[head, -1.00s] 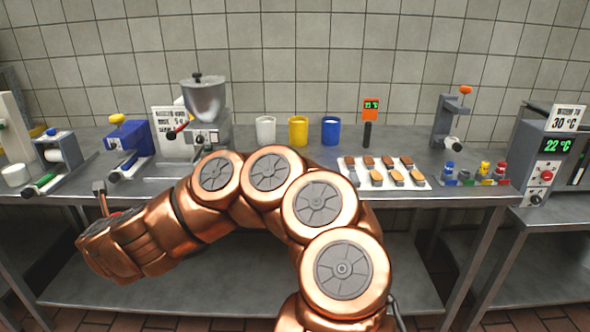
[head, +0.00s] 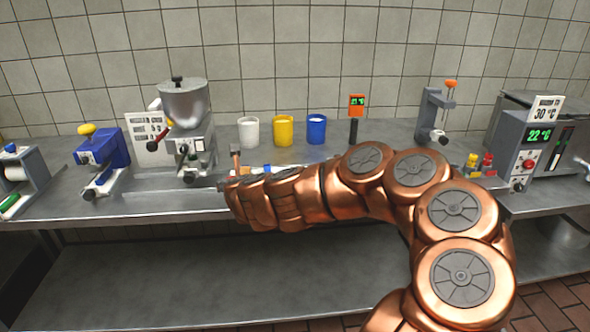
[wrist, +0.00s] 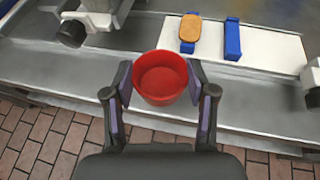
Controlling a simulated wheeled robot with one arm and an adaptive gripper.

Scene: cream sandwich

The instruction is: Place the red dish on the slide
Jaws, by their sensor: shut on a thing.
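A round red dish (wrist: 160,76), open side up, is between the two dark fingertips of my gripper (wrist: 160,86) in the wrist view. My gripper is shut on it. The dish appears near the bench's front edge, with the brick floor below. In the head view my copper arm reaches left across the bench's front, and the dish cannot be made out there. I cannot tell for sure which part is the slide. The hopper machine (head: 186,105) and the blue machine (head: 100,147) stand left of my gripper, with small parts sticking out at their fronts.
A white tray (wrist: 262,45) with a biscuit (wrist: 190,28) and a blue block (wrist: 232,40) lies beyond the dish; my arm mostly hides it in the head view. White, yellow (head: 283,130) and blue cups stand at the back. A temperature unit (head: 530,150) is at right.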

